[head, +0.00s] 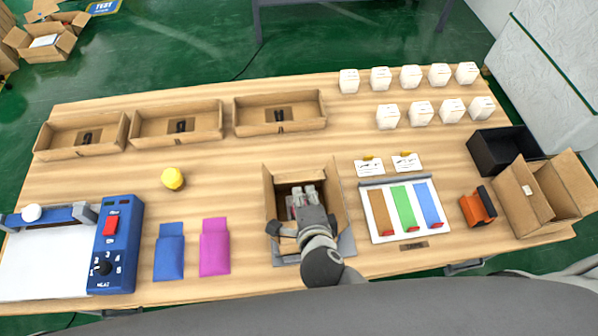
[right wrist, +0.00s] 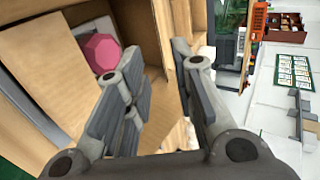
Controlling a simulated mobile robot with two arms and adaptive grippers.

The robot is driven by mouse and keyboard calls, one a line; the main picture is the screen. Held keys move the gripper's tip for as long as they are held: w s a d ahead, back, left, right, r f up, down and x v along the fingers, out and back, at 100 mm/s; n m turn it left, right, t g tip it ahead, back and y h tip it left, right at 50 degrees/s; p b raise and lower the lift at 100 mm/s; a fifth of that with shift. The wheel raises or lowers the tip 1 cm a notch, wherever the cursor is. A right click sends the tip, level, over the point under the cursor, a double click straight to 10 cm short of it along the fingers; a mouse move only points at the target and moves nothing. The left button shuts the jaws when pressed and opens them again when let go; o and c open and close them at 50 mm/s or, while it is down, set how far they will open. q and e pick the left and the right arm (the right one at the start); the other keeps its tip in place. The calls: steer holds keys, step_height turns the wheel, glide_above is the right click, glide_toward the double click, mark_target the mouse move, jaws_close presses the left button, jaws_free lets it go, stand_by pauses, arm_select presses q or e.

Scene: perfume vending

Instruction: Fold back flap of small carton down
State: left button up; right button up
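The small carton (head: 268,195) stands open-topped in the middle of the table, near its front edge. Its side panels rise on the left and right, and its inside looks dark. My right gripper (head: 304,192) is over the carton's opening and hides much of its inside and front. In the right wrist view, its two fingers (right wrist: 165,105) are spread apart, with cardboard (right wrist: 140,22) close by and beyond them. A pink faceted object (right wrist: 101,52) shows beside the left finger. I cannot tell whether the fingers touch a flap. My left gripper is not in view.
A grey stand (head: 347,245) lies around the carton's base. Blue (head: 170,255) and magenta (head: 215,250) pouches lie left; a colour-strip board (head: 376,237) lies right. Three trays (head: 240,118) and several white boxes (head: 388,117) stand behind. An open carton (head: 520,200) stands far right.

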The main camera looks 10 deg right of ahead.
mark_target(300, 181)
steer(key=shift+p+x, duration=0.9)
steer(key=shift+x, duration=4.25)
steer(key=shift+w, duration=0.1)
jaws_close()
